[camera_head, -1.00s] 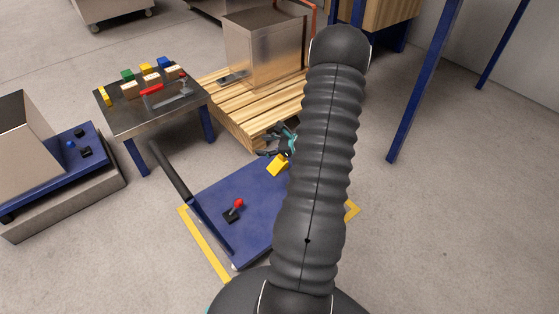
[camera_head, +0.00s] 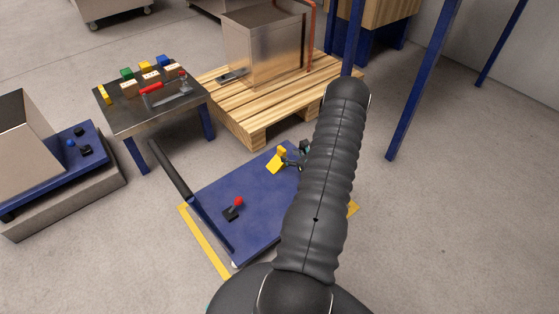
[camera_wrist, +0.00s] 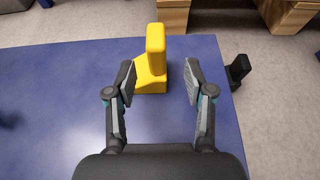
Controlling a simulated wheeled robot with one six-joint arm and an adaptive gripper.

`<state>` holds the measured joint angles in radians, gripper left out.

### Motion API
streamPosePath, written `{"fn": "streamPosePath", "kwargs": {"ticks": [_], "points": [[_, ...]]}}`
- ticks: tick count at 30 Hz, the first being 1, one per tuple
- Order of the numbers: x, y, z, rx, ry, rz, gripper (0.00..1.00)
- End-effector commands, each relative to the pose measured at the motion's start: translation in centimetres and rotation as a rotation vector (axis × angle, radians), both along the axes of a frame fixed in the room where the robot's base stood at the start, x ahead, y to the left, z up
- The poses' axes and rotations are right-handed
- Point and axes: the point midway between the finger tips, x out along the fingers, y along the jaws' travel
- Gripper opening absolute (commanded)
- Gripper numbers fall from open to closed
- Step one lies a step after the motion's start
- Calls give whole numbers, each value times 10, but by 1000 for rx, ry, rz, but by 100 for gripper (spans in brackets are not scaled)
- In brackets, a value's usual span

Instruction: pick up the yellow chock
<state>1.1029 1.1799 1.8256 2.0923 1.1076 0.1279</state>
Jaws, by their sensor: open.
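The yellow chock (camera_head: 276,163) stands on the blue platform of a cart (camera_head: 238,187), near its far edge. In the wrist view the chock (camera_wrist: 152,70) has a low block with an upright part, and it shows ahead of and partly between my open fingers. My gripper (camera_wrist: 160,82) is open and holds nothing. I cannot tell whether a finger touches the chock.
A red-knobbed black piece (camera_head: 233,209) sits on the cart, whose dark handle bar (camera_head: 170,170) rises at the left. A wooden pallet (camera_head: 250,110) with a metal bin (camera_head: 264,48) stands behind. A small table (camera_head: 150,115) holds several blocks. A black piece (camera_wrist: 238,69) is right of the platform.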

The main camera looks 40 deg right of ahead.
Motion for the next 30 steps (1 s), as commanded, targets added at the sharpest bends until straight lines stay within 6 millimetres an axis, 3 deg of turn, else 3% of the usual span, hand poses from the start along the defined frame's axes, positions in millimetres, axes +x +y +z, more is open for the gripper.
{"fn": "streamPosePath", "kwargs": {"ticks": [8,18,26,27,30], "points": [[17,0,-8,0,1,2,53],[54,-2,-28,0,1,2,53],[57,-3,-28,0,1,1,53],[57,-3,-28,0,1,1,51],[57,-3,-28,0,1,1,26]]}}
